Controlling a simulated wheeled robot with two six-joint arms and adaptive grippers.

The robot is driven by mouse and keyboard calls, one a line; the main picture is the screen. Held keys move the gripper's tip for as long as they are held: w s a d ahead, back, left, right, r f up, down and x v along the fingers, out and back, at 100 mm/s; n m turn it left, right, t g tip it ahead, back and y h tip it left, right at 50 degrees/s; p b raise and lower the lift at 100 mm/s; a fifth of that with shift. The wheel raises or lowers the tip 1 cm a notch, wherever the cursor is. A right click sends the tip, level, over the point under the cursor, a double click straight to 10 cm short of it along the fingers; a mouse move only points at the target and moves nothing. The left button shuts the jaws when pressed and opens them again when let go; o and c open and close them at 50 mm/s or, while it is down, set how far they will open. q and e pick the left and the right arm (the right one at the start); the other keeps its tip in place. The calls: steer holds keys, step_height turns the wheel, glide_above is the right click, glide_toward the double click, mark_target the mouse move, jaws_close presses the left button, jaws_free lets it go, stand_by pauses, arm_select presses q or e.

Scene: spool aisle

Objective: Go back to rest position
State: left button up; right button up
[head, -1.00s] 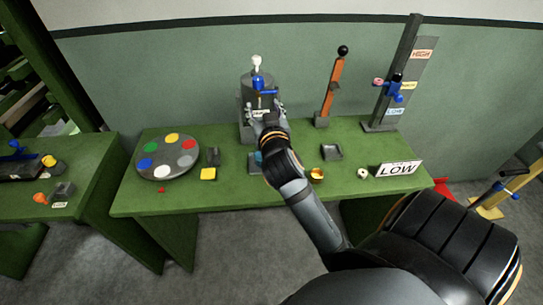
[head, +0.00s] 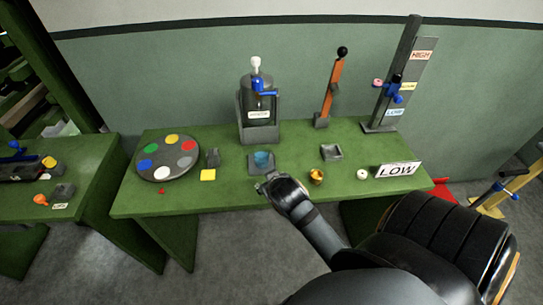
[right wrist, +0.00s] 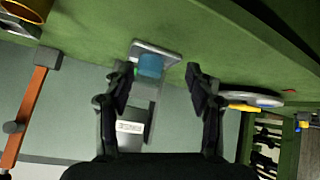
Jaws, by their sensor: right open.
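My right gripper (head: 268,183) is open and empty at the front edge of the green table (head: 225,190), in front of the dispenser. In the right wrist view its two fingers (right wrist: 160,80) stand apart, with a blue cup (right wrist: 151,65) seen beyond them. In the head view the blue cup (head: 262,158) stands on a grey pad (head: 254,168), apart from the gripper. Behind it is the grey dispenser (head: 258,130) with a blue tap handle and a white knob on top. My left gripper is not in view.
An orange lever (head: 333,85) and a level post (head: 404,70) stand at the back right. A LOW sign (head: 398,170) and a small gold cup (head: 316,176) are nearer.

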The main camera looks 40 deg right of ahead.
steer(key=shift+s+a+f+g, duration=0.2)
steer(key=shift+s+f+g, duration=0.1)
steer(key=shift+s+f, duration=0.25)
steer(key=shift+f, duration=0.1)
steer(key=s+a+f+n+g+y, duration=0.35)
steer(key=s+f, duration=0.25)
steer(key=s, duration=0.4)
step_height(320, 180, down, 23)
steer(key=s+d+m+g, duration=0.1)
steer(key=s+d+g, duration=0.1)
steer(key=s+d+f+g, duration=0.1)
steer(key=s+f, duration=1.7)
steer(key=s, duration=0.1)
steer(key=shift+h, duration=0.45)
steer(key=shift+s+d+m, duration=0.1)
steer(key=shift+m, duration=0.15)
